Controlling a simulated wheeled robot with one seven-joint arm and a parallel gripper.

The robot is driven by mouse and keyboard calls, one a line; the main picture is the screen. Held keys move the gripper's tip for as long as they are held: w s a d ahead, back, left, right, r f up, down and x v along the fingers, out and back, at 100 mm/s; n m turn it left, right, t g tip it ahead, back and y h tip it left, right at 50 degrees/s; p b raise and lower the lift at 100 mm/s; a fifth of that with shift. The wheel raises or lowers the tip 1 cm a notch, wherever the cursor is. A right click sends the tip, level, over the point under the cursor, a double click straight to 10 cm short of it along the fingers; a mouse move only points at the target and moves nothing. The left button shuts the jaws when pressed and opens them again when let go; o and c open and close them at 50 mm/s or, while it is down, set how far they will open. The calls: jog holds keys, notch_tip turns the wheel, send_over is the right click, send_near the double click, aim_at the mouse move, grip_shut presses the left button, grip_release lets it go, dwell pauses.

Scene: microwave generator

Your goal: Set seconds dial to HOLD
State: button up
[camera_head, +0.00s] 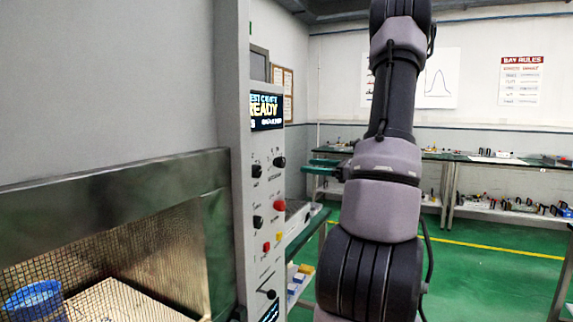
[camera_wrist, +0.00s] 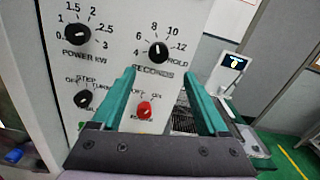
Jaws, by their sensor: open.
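The seconds dial (camera_wrist: 158,50) is a black knob with a white pointer line on the pale panel in the wrist view. Its pointer appears to point roughly upward, toward the 8 to 10 marks. The HOLD mark (camera_wrist: 179,59) is at the lower right of its scale. My gripper (camera_wrist: 160,76) is open and empty, its two green fingers pointing at the panel. The fingertips show just below the dial, one to each side; I cannot tell their distance from the panel.
The power knob (camera_wrist: 76,34) is left of the dial, the step knob (camera_wrist: 83,99) below that, and a red knob (camera_wrist: 145,110) shows between my fingers. A mesh-fronted chamber with a blue container (camera_head: 36,302) is at left. Benches (camera_head: 480,160) stand behind.

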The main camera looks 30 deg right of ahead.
aim_at(284, 164)
jog(key=x, duration=1)
jog(key=shift+s+a, duration=0.1)
grip_shut()
